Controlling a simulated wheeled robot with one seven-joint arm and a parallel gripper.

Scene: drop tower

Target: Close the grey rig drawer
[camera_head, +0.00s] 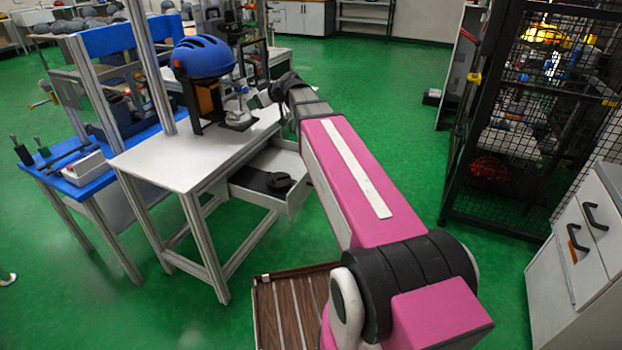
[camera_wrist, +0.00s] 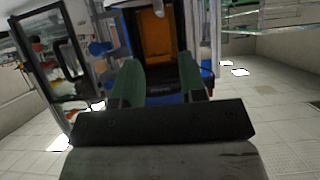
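The grey rig drawer (camera_head: 297,196) stands pulled out from under the white rig table in the head view. A black object (camera_head: 264,181) lies inside it. My pink arm passes over the right side of the drawer and hides part of it. My gripper (camera_head: 283,84) is beyond and above the drawer, near the far right corner of the table, and looks apart from the drawer. In the wrist view its two green fingers (camera_wrist: 159,84) stand apart with nothing clearly held between them. The drawer is not clearly visible in the wrist view.
The white table (camera_head: 165,160) carries a blue helmet (camera_head: 203,57) on an orange and black stand, close left of my gripper. A blue bench (camera_head: 75,175) stands left. A black mesh cage (camera_head: 530,120) and grey cabinet (camera_head: 580,240) stand right.

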